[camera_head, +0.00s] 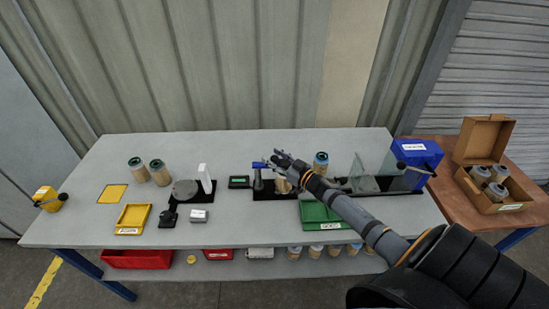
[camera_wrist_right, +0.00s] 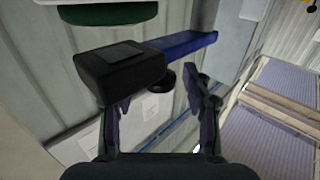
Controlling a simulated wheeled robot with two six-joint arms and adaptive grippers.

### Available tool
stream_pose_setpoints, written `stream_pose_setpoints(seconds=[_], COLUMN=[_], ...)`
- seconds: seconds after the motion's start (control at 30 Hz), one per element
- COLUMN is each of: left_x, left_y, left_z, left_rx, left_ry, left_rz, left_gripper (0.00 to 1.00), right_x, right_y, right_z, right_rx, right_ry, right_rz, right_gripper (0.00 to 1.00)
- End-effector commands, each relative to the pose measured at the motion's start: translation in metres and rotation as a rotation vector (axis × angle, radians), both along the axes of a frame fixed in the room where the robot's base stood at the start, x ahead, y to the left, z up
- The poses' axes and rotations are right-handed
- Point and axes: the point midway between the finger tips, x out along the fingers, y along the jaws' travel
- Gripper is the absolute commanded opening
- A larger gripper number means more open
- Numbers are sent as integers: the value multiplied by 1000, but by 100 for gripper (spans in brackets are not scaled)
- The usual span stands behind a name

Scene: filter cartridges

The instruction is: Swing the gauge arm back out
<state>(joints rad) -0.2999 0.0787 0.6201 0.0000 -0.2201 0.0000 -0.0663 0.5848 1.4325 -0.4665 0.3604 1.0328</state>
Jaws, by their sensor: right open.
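The gauge arm (camera_head: 260,165) is a blue bar on a dark post stand on the black base plate (camera_head: 270,195), near the table's middle. In the right wrist view its blue bar (camera_wrist_right: 188,43) and black block (camera_wrist_right: 120,76) cross in front of my fingers. My right gripper (camera_head: 280,157) is open, right at the gauge arm's end; its fingertips show either side of the block's lower part in the wrist view (camera_wrist_right: 160,95). I cannot tell whether they touch it. A tan cartridge (camera_head: 282,186) stands under the gripper, partly hidden. My left gripper is out of view.
A clear panel (camera_head: 365,170) and a blue box (camera_head: 418,155) are farther right. A green tray (camera_head: 318,212) lies under my forearm. A small display (camera_head: 239,182) and white upright (camera_head: 205,178) stand left.

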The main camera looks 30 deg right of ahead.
Motion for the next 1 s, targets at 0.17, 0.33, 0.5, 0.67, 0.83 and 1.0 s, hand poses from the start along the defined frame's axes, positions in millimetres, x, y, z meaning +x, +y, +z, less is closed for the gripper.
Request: stream_pose_setpoints(seconds=[0.17,0.33,0.5,0.67,0.83,1.0], left_x=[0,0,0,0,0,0], left_y=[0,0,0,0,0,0], left_z=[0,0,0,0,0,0], left_rx=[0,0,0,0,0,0], left_ry=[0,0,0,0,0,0], left_rz=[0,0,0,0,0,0], left_gripper=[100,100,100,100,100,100], right_x=[0,0,0,0,0,3], right_y=[0,0,0,0,0,-2], right_z=[0,0,0,0,-1,-1], right_rx=[0,0,0,0,0,0], right_ry=[0,0,0,0,1,1], right_rz=[0,0,0,0,0,-9], right_gripper=[50,33,10,0,0,0])
